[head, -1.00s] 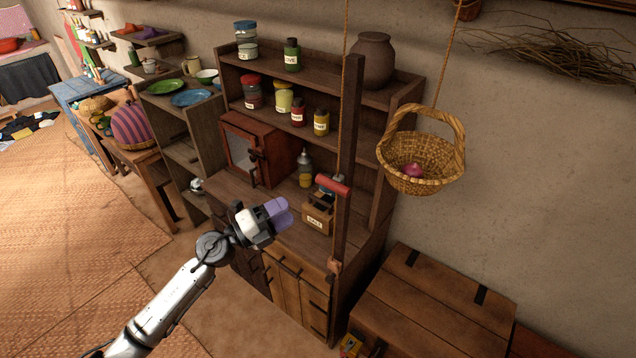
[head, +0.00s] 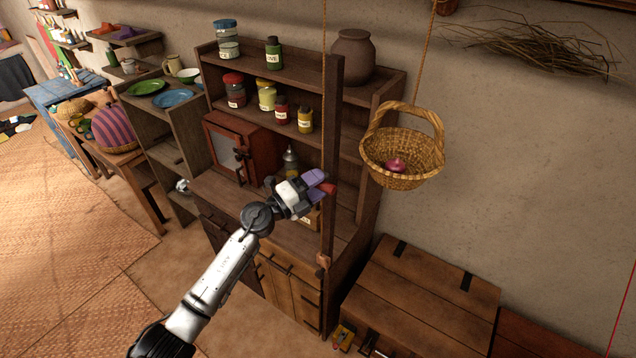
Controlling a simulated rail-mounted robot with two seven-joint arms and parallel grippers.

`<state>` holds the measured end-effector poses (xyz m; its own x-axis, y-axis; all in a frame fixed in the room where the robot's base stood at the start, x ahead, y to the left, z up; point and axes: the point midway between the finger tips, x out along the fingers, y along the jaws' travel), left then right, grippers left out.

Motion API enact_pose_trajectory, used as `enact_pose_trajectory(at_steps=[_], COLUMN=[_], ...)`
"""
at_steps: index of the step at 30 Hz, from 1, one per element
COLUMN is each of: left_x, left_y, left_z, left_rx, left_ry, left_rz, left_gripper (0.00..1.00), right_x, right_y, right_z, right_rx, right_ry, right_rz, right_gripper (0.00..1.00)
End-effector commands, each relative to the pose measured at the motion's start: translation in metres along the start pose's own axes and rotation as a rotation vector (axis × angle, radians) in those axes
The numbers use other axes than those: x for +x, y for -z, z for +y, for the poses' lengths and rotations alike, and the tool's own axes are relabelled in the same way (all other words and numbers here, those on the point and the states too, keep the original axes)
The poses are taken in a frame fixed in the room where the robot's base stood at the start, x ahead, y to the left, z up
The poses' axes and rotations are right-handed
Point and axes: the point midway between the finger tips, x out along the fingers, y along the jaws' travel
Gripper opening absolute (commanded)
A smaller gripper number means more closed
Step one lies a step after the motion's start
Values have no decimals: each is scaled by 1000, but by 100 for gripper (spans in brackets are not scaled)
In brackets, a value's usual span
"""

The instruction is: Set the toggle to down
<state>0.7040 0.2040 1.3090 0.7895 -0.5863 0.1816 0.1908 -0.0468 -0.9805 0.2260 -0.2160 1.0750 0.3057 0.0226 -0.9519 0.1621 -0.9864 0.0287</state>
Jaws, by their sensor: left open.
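A red bar-like handle (head: 328,189), which looks like the toggle, shows at the tall dark wooden post (head: 329,225). Most of it is hidden behind my left gripper (head: 318,184). That gripper has purple fingertips and is open, with its tips over the handle in the head view. I cannot tell whether they touch it or whether the handle is between them. The handle's tilt cannot be read now. My right gripper is not in view.
A rope (head: 324,90) runs down by the post. A hanging wicker basket (head: 402,165) with a red onion is to the right. A shelf unit (head: 275,221) with jars and a small red cabinet (head: 228,150) stands behind the gripper. A wooden chest (head: 425,290) is at lower right.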

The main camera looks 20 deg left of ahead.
Motion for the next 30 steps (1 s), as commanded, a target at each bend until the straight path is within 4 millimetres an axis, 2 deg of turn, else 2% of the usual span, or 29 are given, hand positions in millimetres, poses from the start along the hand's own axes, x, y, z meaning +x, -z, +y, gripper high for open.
enact_pose_trajectory(at_steps=[12,27,30], left_x=[5,5,5], left_y=[0,0,0], left_z=[0,-1,-1], left_rx=[0,1,1], left_ry=[0,1,1], left_rz=[1,1,1], left_gripper=[53,6,0], right_x=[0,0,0], right_y=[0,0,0], right_z=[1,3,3], right_rx=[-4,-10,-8], right_ry=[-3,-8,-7], right_rz=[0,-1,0], right_gripper=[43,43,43])
